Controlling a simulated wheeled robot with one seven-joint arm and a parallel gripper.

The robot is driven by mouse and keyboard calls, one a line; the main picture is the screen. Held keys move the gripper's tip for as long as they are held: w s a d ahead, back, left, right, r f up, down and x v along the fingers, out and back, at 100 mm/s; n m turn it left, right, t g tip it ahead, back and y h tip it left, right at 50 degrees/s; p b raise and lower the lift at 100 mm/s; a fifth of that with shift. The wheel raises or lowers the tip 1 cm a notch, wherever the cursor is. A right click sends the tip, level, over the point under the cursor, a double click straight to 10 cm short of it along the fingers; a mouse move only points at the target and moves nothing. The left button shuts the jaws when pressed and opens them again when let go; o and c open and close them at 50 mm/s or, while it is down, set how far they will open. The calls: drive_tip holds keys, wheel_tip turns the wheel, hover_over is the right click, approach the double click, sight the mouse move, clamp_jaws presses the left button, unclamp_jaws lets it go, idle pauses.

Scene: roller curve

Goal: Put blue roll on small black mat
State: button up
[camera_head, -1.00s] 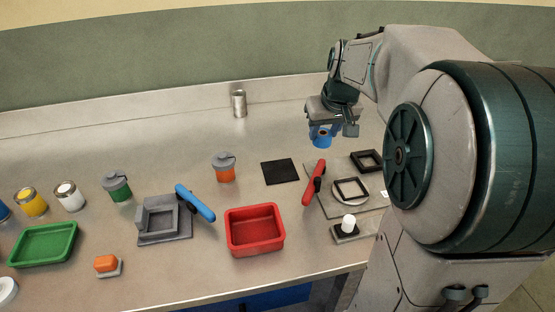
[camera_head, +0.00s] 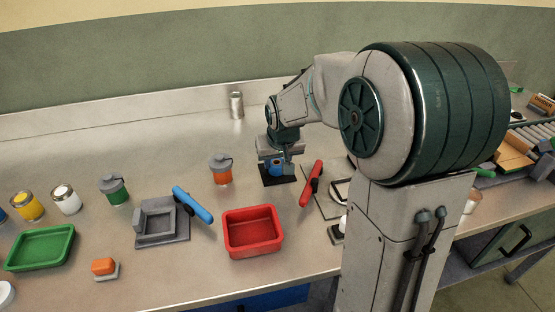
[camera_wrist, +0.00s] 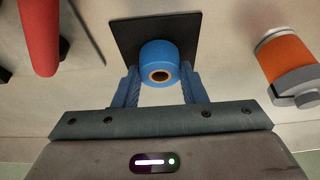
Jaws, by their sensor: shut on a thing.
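The blue roll (camera_head: 277,168) is between the fingers of my gripper (camera_head: 277,170), over the small black mat (camera_head: 280,181). In the wrist view the blue roll (camera_wrist: 160,62) is seen from above, with a tan core and dark hole. My gripper (camera_wrist: 160,86) is shut on its sides. The black mat (camera_wrist: 125,33) lies beneath and behind the roll in that view. Whether the roll touches the mat or is slightly above it, I cannot tell.
An orange jar with a grey lid (camera_head: 221,170) stands left of the mat. A red-handled tool (camera_head: 312,183) lies to its right. A red tray (camera_head: 252,231) is in front. A metal can (camera_head: 236,105) stands at the back.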

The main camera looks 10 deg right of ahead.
drive_tip(key=shift+f, duration=0.1)
drive_tip(key=o, duration=1)
drive_tip(key=shift+c, duration=0.2)
drive_tip(key=shift+s+r, duration=0.1)
drive_tip(key=shift+r, duration=0.35)
drive_tip(key=v, duration=1.1)
drive_tip(key=shift+g, duration=0.9)
drive_tip(key=s+f, duration=0.2)
drive_tip(key=s, duration=0.4)
drive_tip(key=s+f, duration=0.3)
drive_tip(key=s, duration=0.4)
drive_tip(key=s+f, duration=0.2)
drive_tip(key=s, duration=0.4)
drive_tip(key=shift+s+f+p, duration=0.2)
drive_tip(key=shift+s+p, duration=0.1)
